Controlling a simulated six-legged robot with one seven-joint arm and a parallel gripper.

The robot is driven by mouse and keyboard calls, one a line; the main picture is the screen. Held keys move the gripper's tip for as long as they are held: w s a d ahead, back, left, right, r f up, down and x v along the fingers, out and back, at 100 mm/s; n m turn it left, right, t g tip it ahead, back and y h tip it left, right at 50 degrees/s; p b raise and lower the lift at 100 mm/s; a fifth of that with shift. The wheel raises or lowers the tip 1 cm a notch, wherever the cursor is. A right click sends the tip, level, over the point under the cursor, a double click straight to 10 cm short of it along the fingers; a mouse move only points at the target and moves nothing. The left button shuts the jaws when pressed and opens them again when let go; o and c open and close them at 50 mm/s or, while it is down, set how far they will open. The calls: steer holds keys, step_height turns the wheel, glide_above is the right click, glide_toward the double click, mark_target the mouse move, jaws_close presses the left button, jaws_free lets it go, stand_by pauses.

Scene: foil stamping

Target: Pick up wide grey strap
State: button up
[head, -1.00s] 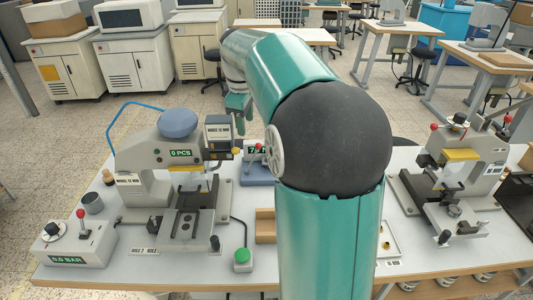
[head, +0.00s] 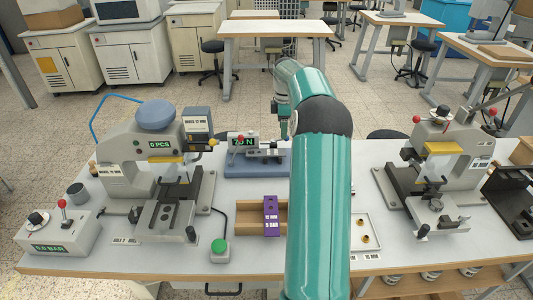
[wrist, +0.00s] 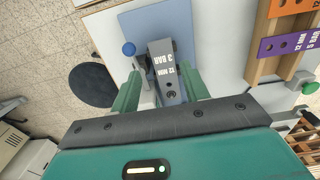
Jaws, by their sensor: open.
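The wide grey strap (wrist: 163,66) shows in the wrist view, with white lettering "3 BAR" and "12 MM" and dark holes at its near end. It lies over a small device with a blue knob on a blue-grey base. My gripper (wrist: 161,88) is open, one green finger on each side of the strap's near end. I cannot tell whether the fingers touch it. In the head view my gripper (head: 284,131) is small beside the tester with a "7.0 N" display (head: 243,141), and the strap cannot be made out clearly.
A wooden rack (head: 245,220) holds a purple strap (head: 271,215); an orange strap (wrist: 290,7) shows in the wrist view. Stamping presses stand left (head: 160,165) and right (head: 440,160). A green button (head: 219,246) and a white tray (head: 361,219) are nearer the front edge.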

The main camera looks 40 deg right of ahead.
mark_target(281, 152)
steer(key=f, duration=0.3)
steer(key=shift+w+a, duration=0.1)
steer(key=shift+w, duration=0.1)
steer(key=shift+s+f, duration=0.15)
steer(key=shift+f, duration=2.75)
steer(key=shift+f, duration=0.1)
steer(key=c, duration=0.6)
step_height(281, 152, up, 18)
steer(key=shift+r, duration=0.1)
steer(key=shift+r, duration=0.1)
steer(key=shift+r, duration=1.35)
